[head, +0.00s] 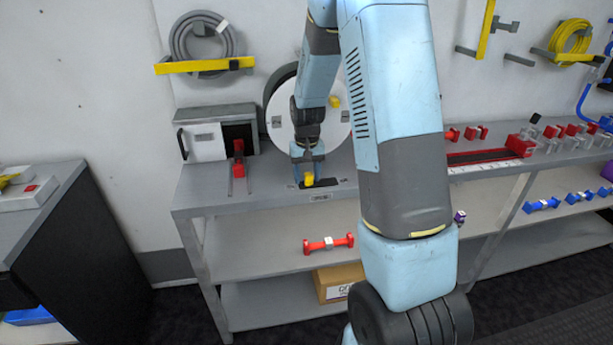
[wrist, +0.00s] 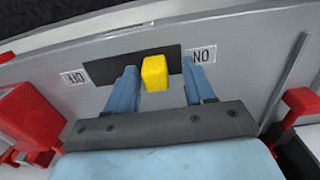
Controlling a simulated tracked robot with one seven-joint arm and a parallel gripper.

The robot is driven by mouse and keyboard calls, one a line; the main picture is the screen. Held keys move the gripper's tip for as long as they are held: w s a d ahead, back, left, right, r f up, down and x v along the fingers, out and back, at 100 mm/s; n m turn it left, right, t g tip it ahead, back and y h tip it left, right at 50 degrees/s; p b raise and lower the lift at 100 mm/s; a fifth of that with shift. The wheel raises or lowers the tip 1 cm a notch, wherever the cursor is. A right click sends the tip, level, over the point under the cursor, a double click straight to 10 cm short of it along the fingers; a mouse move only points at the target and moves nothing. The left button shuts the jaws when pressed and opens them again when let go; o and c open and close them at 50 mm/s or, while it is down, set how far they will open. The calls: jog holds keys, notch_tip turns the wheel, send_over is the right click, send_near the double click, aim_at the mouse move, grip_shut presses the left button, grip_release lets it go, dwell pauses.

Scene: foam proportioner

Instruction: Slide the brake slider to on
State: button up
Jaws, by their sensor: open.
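The yellow slider knob (wrist: 155,73) stands on a dark slot plate (wrist: 103,70) at the bench's front edge. It lies between my open gripper's (wrist: 159,67) two blue fingers, with a visible gap on each side. The ON label (wrist: 203,54), upside down, is to the right of the slot in the wrist view; the OFF label (wrist: 74,77) is to the left. The knob is nearer the ON end. In the head view the knob (head: 308,179) is near the slot's left end, beneath my gripper (head: 308,165). Finger contact is not visible.
A red-handled slider (head: 238,158) stands left on the bench, beside a grey-white box (head: 203,143). A round white disc (head: 285,128) is behind my wrist. Red parts (wrist: 30,115) lie to the left in the wrist view. A red dumbbell-shaped part (head: 328,243) lies on the shelf below.

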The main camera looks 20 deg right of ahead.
aim_at(307, 174)
notch_tip(307, 174, up, 13)
jog(key=shift+r, duration=0.15)
dwell(0.4)
jog(key=s+a+r+t, duration=0.3)
jog(key=s+r, duration=0.8)
jog(key=s, duration=0.3)
jog(key=s+a+r+n+t, duration=0.1)
jog(key=s+r+t, duration=0.1)
jog(key=s, duration=1.2)
jog(key=shift+s+r+n+t, duration=0.2)
jog(key=shift+r+n+t, duration=0.1)
jog(key=shift+r+n, duration=0.15)
